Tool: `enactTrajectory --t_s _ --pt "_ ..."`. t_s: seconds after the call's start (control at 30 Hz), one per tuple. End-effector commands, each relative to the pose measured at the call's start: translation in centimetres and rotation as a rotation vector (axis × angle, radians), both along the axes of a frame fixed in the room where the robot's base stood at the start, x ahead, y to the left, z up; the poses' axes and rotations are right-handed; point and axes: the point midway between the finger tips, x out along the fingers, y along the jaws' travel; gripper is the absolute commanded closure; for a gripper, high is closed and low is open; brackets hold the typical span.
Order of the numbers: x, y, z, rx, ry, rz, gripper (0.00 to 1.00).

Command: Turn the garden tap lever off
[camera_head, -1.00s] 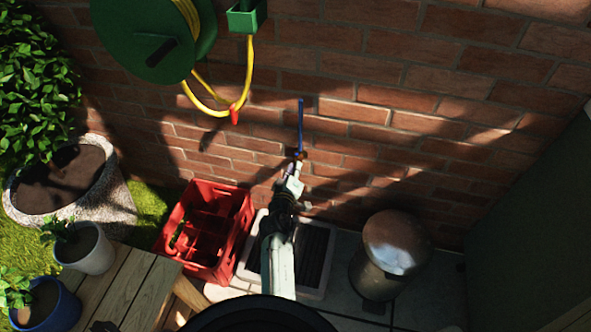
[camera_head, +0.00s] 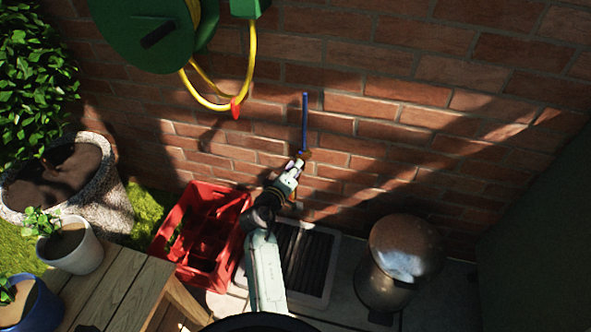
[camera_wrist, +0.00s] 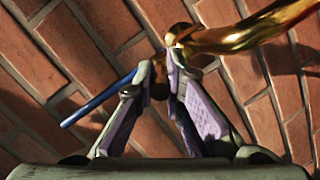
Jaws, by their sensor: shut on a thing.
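The tap's blue lever (camera_head: 304,122) points up along the brick wall in the head view. In the wrist view the lever (camera_wrist: 98,98) runs to the lower left and passes behind one finger. The brass tap (camera_wrist: 245,33) shows at the top right of the wrist view, right by the fingertips. My gripper (camera_head: 299,162) is at the lower end of the lever. In the wrist view my gripper (camera_wrist: 163,68) has its fingertips close together on the tap around the lever's base. The fingers hide the exact part gripped.
A green hose reel (camera_head: 145,35) with a yellow hose (camera_head: 251,65) hangs at the upper left. A red crate (camera_head: 190,205), a drain grate (camera_head: 308,262) and a metal bin (camera_head: 400,250) stand below. A wooden table (camera_head: 110,290) and plant pots are at the left.

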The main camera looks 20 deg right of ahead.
Motion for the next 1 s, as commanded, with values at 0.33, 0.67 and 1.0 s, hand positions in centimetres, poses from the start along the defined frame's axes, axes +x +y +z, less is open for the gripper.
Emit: enactTrajectory --t_s 0.33,0.67,1.0 --pt "0.0 -0.1 0.1 -0.001 -0.002 0.001 0.7" --pt "-0.1 0.1 0.1 0.0 -0.001 0.002 0.69" --pt "-4.0 3.8 1.1 0.0 -0.001 0.004 0.69"
